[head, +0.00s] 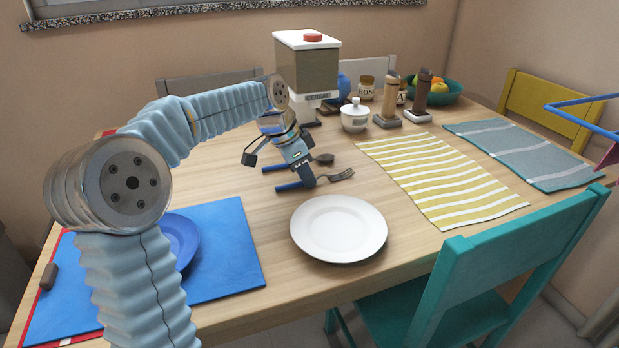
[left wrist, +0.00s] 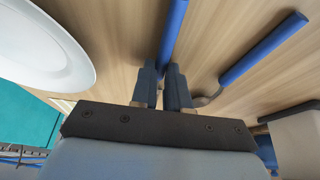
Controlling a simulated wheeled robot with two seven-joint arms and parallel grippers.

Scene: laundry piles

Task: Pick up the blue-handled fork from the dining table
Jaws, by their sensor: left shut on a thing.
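The blue-handled fork (head: 338,176) lies on the dining table (head: 250,222) behind the white plate (head: 339,228), its metal tines pointing right. My left gripper (head: 308,182) reaches down onto the fork. In the left wrist view its two fingers (left wrist: 164,72) are shut on the fork's blue handle (left wrist: 173,30), which extends beyond them. The fork appears to be at table level. A blue-handled spoon (head: 324,158) lies just behind it, and its handle (left wrist: 264,49) shows apart from the fingers in the left wrist view. My right gripper is not in view.
A white-topped dispenser (head: 306,65), a sugar bowl (head: 355,115) and a fruit bowl (head: 440,93) stand at the back. A striped yellow mat (head: 440,180) lies right. A blue plate (head: 180,238) lies left on a blue mat (head: 232,250). A teal chair (head: 500,250) stands in front.

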